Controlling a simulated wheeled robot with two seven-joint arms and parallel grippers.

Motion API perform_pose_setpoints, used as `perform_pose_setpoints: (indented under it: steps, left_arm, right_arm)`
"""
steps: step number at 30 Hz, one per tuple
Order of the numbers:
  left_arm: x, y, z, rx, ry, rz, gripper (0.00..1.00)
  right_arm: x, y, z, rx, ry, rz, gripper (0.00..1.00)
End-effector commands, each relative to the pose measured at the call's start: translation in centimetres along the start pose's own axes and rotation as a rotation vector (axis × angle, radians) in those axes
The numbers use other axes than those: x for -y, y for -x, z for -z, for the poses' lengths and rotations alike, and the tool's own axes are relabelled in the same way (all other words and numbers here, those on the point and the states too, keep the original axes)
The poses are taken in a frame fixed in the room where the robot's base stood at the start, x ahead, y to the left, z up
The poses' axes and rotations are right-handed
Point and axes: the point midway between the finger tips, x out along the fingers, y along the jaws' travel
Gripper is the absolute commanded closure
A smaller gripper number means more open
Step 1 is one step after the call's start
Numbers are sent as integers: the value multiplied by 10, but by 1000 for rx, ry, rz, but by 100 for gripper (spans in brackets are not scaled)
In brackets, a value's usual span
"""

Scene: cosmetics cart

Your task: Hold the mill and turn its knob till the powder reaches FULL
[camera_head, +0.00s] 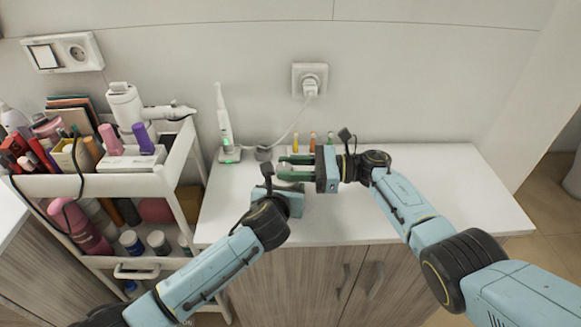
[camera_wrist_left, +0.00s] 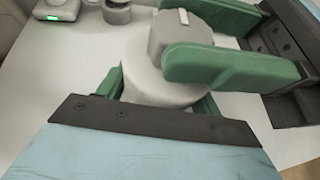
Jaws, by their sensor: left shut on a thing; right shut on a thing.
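The mill has a pale grey round body (camera_wrist_left: 140,78) and a darker grey knob (camera_wrist_left: 178,36) with a white mark on top. It stands upright on the white counter (camera_head: 430,190). My left gripper (camera_wrist_left: 158,95) is shut on the body, its green fingers on either side low down. My right gripper (camera_head: 284,168) comes in from the right and is shut on the knob; its green fingers also show in the left wrist view (camera_wrist_left: 190,42). In the head view the mill is mostly hidden by the grippers. No powder or FULL mark can be seen.
An electric toothbrush (camera_head: 224,120) on its lit charger and a small grey cup (camera_head: 263,153) stand behind to the left. Several small coloured bottles (camera_head: 312,141) line the wall. A crowded white cart (camera_head: 95,185) stands at left. The counter's right side is clear.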

Motion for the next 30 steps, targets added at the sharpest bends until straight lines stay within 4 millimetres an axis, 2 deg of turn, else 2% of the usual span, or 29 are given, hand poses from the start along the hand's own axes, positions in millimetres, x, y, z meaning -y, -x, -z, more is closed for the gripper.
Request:
perform_pose_setpoints:
  steps: [5,6,10,20,23,30]
  left_arm:
    - [1,0,-1,2,1,3,67]
    - [1,0,-1,2,1,3,67]
    - [1,0,-1,2,1,2,67]
    - [0,0,-1,2,2,1,67]
    - [0,0,-1,2,2,0,67]
    - [0,0,-1,1,1,0,67]
  right_arm:
    - [0,0,1,-2,-2,0,90]
    - [0,0,1,-2,-2,0,62]
    - [0,0,1,-2,-1,1,45]
    - [0,3,0,-1,-1,2,45]
    - [0,14,1,-3,0,2,45]
    - [0,64,1,-4,-1,4,45]
